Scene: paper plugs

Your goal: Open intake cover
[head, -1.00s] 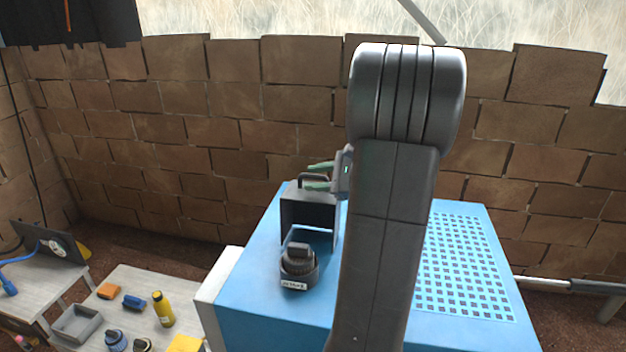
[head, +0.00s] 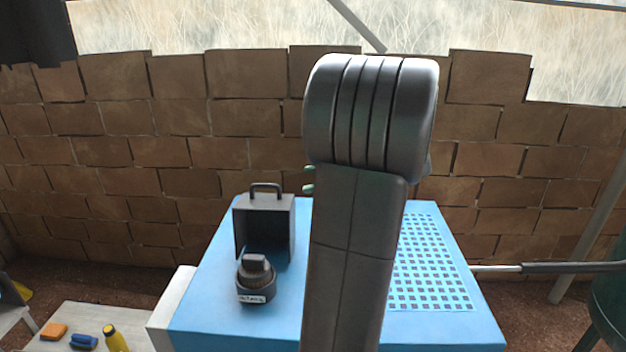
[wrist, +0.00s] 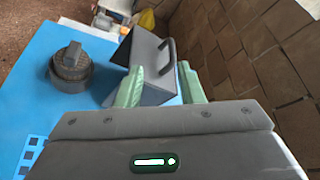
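The intake cover (head: 280,214) is a dark grey box-like lid with a bar handle (head: 265,187) on top. It stands upright on the blue machine (head: 215,300), its hollow side towards the head camera. In the wrist view the cover (wrist: 145,50) and its handle (wrist: 168,52) lie just beyond my fingertips. My gripper (head: 308,179) is to the right of the handle, mostly hidden behind my arm. In the wrist view its green fingers (wrist: 161,75) are spread, with nothing held between them.
A dark ribbed round plug (head: 256,282) with a white label sits in front of the cover. A perforated grid (head: 430,265) is on the machine's right. A low table (head: 75,325) with a yellow bottle (head: 115,338) stands at left. A brick wall (head: 150,130) is behind.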

